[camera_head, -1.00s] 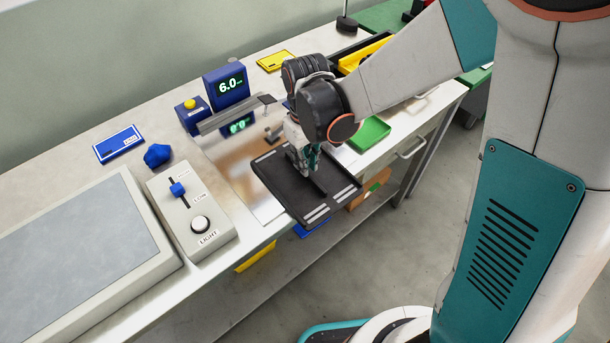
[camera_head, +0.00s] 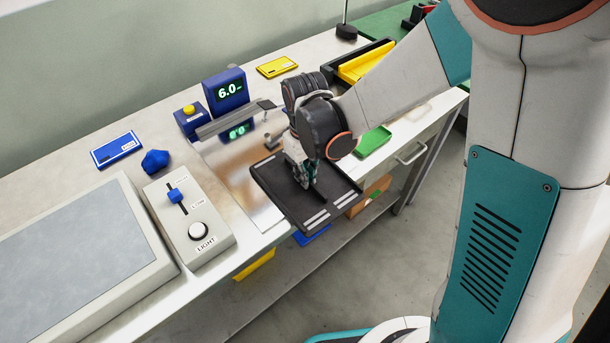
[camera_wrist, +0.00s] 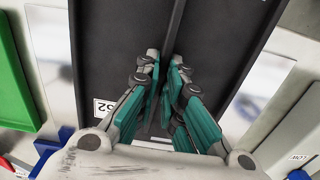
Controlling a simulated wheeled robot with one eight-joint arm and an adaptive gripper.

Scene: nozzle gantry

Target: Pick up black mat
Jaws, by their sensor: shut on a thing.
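The black mat (camera_head: 285,197) is a dark tray-like plate with a raised ridge down its middle and pale strips at its near edge. In the head view its near part reaches past the bench's front edge; how high it is above the bench is hard to tell. My gripper (camera_head: 305,182) is above the mat with its teal fingers shut on the central ridge. In the wrist view the mat (camera_wrist: 115,50) fills the upper middle, and my gripper (camera_wrist: 165,72) has a fingertip on each side of the ridge. A white label partly shows beside the left finger.
The bench (camera_head: 120,207) holds a blue display (camera_head: 226,92) reading 6.0 and a grey light box (camera_head: 187,222) left of the mat. A green tray (camera_head: 373,140) lies right, behind my gripper. A yellow bin (camera_head: 362,63) stands farther back. A shelf (camera_head: 210,315) runs below.

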